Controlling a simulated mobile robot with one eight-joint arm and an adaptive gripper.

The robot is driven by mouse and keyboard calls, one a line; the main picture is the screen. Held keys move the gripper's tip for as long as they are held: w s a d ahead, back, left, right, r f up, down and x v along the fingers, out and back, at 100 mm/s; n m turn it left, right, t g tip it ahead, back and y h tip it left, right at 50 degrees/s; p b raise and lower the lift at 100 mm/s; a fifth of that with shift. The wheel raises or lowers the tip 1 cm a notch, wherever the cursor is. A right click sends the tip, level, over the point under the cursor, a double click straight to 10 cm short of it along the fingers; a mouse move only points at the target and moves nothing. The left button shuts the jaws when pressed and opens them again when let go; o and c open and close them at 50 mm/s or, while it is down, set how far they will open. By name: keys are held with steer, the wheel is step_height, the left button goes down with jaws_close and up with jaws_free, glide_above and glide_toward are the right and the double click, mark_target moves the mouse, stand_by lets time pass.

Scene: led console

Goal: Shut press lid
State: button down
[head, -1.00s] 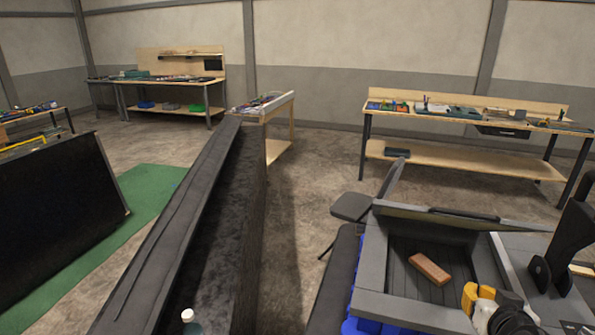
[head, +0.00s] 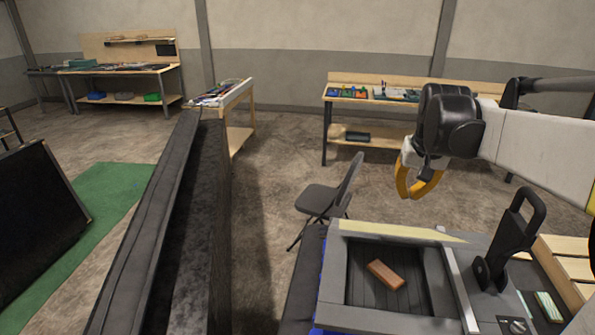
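The press (head: 335,285) is a grey box frame at the lower right, with its top open. A reddish-brown brick (head: 386,274) lies tilted across the dark floor inside it. The lid (head: 395,232) shows as a thin, pale-edged strip along the far rim, seen nearly edge-on; it does not cover the opening. My gripper (head: 410,194) has orange fingers and hangs above and beyond the far rim, apart from the press. Its fingertips overlap in this view, so its opening is unclear. I see nothing held in it.
A black upright handle (head: 510,240) stands just right of the opening. A folding chair (head: 325,200) stands behind and left of the press. A long dark panel (head: 165,240) runs along the left. A workbench (head: 345,95) is at the back wall. Open floor lies between.

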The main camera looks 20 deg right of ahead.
steer(key=x, duration=0.9)
steer(key=shift+f, duration=0.4)
steer(key=f, duration=0.1)
steer(key=s+f, duration=0.1)
steer(key=a+f, duration=0.1)
steer(key=shift+s+f, duration=0.3)
steer(key=s+a+f+t+b, duration=0.1)
steer(key=s+a+f+b, duration=0.1)
steer(key=f+b, duration=0.7)
steer(key=s+a+f+t+h+b, duration=0.1)
steer(key=s+f+b, duration=0.4)
steer(key=f+b, duration=0.5)
steer(key=s+a+f+t+h+b, duration=0.1)
steer(key=s+a+f+t+b, duration=0.1)
steer(key=f+b, duration=0.8)
step_height(320, 180, down, 4)
steer(key=shift+s+a+f, duration=0.2)
steer(key=shift+s+a, duration=0.55)
steer(key=shift+s, duration=0.15)
